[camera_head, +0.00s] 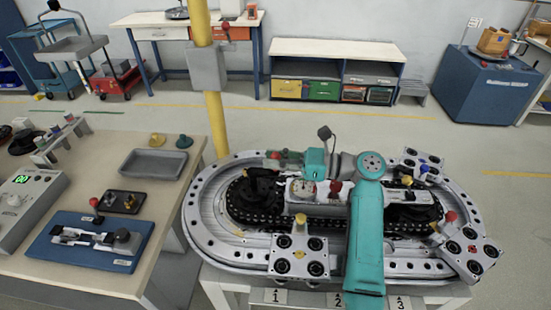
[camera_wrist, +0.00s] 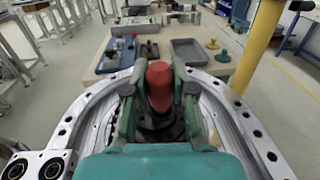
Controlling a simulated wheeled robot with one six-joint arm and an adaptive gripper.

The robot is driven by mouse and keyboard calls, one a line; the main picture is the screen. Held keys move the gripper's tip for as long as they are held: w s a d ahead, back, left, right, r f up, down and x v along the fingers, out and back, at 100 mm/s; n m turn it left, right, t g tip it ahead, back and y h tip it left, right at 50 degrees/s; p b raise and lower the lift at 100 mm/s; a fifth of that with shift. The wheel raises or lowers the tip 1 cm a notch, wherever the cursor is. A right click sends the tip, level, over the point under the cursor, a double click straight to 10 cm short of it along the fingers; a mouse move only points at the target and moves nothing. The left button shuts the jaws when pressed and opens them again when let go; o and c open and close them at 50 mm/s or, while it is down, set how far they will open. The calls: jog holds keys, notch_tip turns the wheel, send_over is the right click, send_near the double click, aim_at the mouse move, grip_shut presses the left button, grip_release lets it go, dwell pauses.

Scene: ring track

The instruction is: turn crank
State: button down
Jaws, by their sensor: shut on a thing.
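The ring track (camera_head: 205,215) is a grey oval with a black chain around its inside, on a stand. My gripper (camera_head: 262,180) is over the left end of the track, reached by my teal arm from the right. In the wrist view my gripper (camera_wrist: 160,95) has one finger on each side of a red knob (camera_wrist: 159,80), which I take for the crank's handle, and is shut on it. The knob stands upright above a dark round hub (camera_wrist: 160,125). The rest of the crank is hidden by the fingers and the teal gripper body.
Carriages with coloured knobs sit on the track, one with a yellow knob (camera_head: 300,258) at the front and one with a red knob (camera_head: 468,250) at right. A yellow post (camera_head: 216,125) rises behind the track. A workbench (camera_head: 185,200) with a grey tray (camera_head: 153,163) stands at left.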

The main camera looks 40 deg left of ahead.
jog(key=c, duration=0.9)
grip_release()
jog(key=shift+c, duration=0.2)
jog(key=v, duration=0.7)
jog(key=shift+w+d, duration=0.1)
jog(key=shift+d, duration=0.1)
jog(key=shift+d, duration=0.1)
